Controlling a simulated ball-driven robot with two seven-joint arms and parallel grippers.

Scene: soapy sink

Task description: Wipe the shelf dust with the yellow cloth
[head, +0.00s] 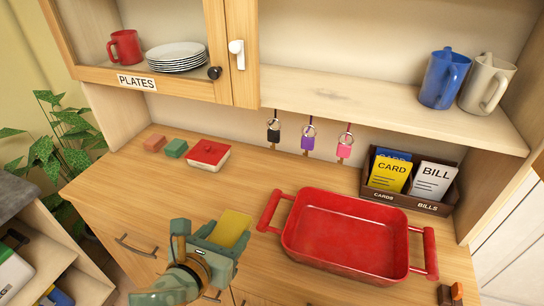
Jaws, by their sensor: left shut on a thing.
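My left gripper (214,234) is shut on the yellow cloth (234,227), which shows as a flat yellow piece at its fingertips. They are low in the head view, in front of the counter and left of the red baking dish. The open upper shelf (400,112) spans the right side, well above and apart from the cloth. A faint brownish dust smudge (325,95) lies on its left part. My right gripper is not in view.
A blue pitcher (443,79) and a cream pitcher (488,84) stand at the shelf's right end. Keys (309,137) hang below its front edge. The red dish (345,238) and a card box (408,183) occupy the counter's right. A cabinet door (242,50) borders the shelf's left.

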